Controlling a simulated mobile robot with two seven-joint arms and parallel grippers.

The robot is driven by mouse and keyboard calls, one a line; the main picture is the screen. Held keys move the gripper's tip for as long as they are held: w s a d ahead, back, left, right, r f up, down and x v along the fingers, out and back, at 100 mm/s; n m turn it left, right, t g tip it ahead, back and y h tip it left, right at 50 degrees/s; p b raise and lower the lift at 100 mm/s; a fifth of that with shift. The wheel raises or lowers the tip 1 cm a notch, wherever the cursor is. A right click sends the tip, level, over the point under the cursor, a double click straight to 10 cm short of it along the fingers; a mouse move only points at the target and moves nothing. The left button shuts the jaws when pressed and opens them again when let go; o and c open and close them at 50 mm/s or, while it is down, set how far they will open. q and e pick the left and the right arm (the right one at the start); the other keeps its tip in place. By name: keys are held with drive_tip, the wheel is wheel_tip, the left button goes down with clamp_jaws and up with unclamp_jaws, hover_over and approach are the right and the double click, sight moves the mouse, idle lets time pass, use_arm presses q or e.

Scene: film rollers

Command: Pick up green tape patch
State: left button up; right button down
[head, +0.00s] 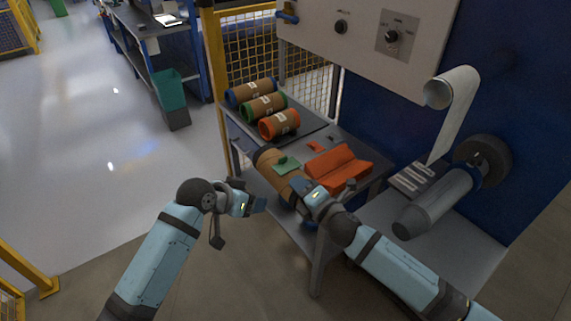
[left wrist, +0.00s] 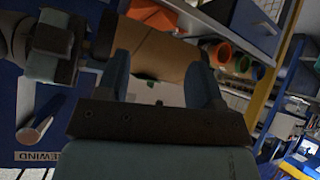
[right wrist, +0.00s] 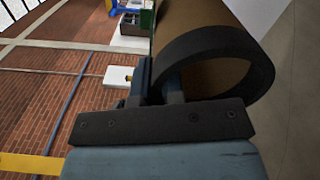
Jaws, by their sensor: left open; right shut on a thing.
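The green tape patch (head: 287,164) lies on or against the top of a brown film roll (head: 268,160), at the near edge of the table; it is not visible in either wrist view. My right gripper (head: 307,193) is shut on the near end of this roll. In the right wrist view, its fingers (right wrist: 160,82) are at the dark rim of the roll (right wrist: 205,45). My left gripper (head: 259,204) is open and empty, just left of the roll. In the left wrist view, the roll (left wrist: 155,52) lies ahead, between the spread fingers (left wrist: 163,88).
Three brown rolls with blue (head: 251,92), green (head: 262,106) and orange (head: 279,124) ends lie at the table's back. An orange folded block (head: 338,168) and a small orange piece (head: 315,147) lie right of the patch. A machine with a grey roller (head: 432,205) stands at right.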

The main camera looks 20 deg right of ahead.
sight(288, 165)
use_arm(q)
drive_tip(key=w+d+r+m+g+y, duration=0.1)
drive_tip(key=w+d+r+m, duration=0.1)
drive_tip(key=r, duration=0.5)
drive_tip(key=w+d+r+m+g+y, duration=0.1)
drive_tip(key=w+d+r+m+g, duration=0.15)
drive_tip(key=r, duration=0.45)
drive_tip(key=shift+t, duration=0.45)
drive_tip(key=x, duration=1.2)
drive_tip(key=shift+w+a, duration=0.1)
drive_tip(key=shift+a, duration=0.05)
drive_tip(key=shift+c, duration=0.2)
drive_tip(key=c, duration=0.6)
